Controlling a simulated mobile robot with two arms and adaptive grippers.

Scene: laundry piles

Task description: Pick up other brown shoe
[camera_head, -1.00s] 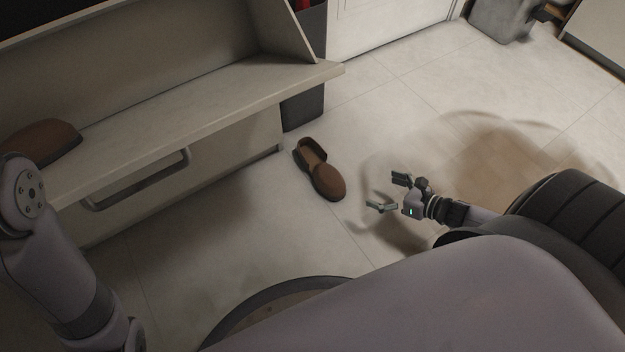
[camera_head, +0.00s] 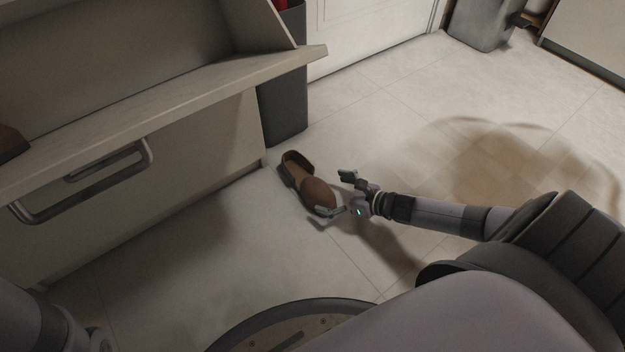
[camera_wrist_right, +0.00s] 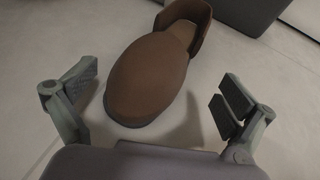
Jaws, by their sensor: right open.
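A brown shoe (camera_head: 309,183) lies on the floor near the cabinet, toe toward my right gripper. My right gripper (camera_head: 338,194) is open beside its toe. In the right wrist view the shoe (camera_wrist_right: 149,77) lies between the spread fingers of the right gripper (camera_wrist_right: 160,100), with its toe nearest and its open heel end farther away. No contact with the fingers shows. Another brown shoe (camera_head: 11,143) sits on the bench at the left edge, partly cut off.
The bench (camera_head: 190,88) has a drawer with a metal handle (camera_head: 90,187). A dark bin (camera_head: 284,103) stands at the bench's end, behind the floor shoe. A grey container (camera_head: 482,25) stands far back. The tiled floor to the right is open.

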